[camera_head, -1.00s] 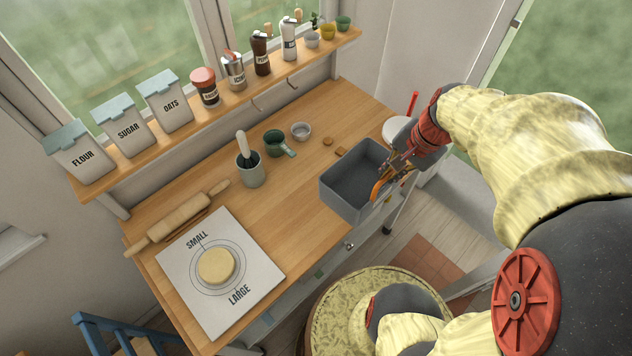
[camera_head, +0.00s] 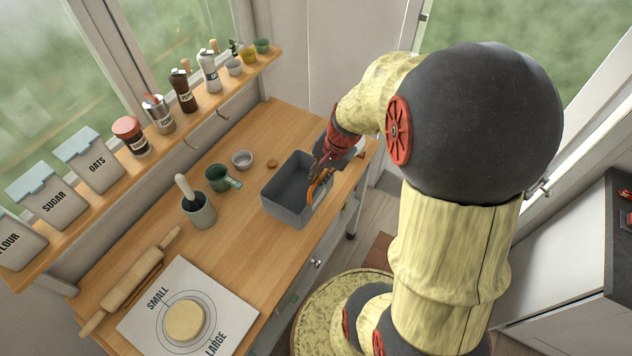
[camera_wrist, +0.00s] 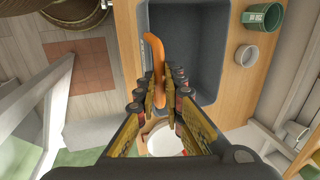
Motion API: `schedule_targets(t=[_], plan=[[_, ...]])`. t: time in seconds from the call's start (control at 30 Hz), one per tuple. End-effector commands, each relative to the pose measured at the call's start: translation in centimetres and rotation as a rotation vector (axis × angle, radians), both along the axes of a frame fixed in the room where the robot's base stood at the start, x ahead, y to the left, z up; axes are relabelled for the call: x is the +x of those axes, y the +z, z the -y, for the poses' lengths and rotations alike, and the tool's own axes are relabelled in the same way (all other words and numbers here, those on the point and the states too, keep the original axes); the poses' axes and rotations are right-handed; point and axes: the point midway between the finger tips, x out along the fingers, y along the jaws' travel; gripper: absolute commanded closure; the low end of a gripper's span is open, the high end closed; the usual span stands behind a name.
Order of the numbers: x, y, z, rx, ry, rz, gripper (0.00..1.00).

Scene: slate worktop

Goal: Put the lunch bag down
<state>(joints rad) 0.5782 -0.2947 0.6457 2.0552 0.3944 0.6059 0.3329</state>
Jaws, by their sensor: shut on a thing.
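The lunch bag appears as a grey open-topped box (camera_head: 275,208) with a curved orange handle (camera_head: 318,190) at its right side. It is upright at the right part of the wooden worktop, close to the front edge. I cannot tell whether its base touches the wood. My gripper (camera_head: 318,172) is at the bag's right rim. In the wrist view the fingers (camera_wrist: 166,92) are closed around the orange handle (camera_wrist: 155,52), with the bag's dark inside (camera_wrist: 195,35) beyond. The bag's far right wall is partly hidden by my gripper and arm.
A grey bowl (camera_head: 242,158), green mug (camera_head: 220,178) and mortar with pestle (camera_head: 198,208) stand left of the bag. A rolling pin (camera_head: 130,280) and white dough mat (camera_head: 215,291) lie nearer. A shelf of jars runs along the window. Bare wood (camera_head: 240,250) lies between mat and bag.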

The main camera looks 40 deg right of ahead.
Motion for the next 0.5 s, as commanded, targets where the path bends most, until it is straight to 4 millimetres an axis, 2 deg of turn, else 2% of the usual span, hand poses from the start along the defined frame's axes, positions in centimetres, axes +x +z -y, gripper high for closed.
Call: schedule_targets(t=[0.1,0.2,0.37,0.5], plan=[[1.2,-1.6,0.5,-0.001,0.0,0.0,1.0],[1.8,-2.1,0.8,-0.002,-0.001,0.003,1.0],[2.3,-2.9,1.0,-0.001,0.0,0.001,1.0],[2.4,-4.8,1.0,-0.001,-0.001,0.0,1.0]])
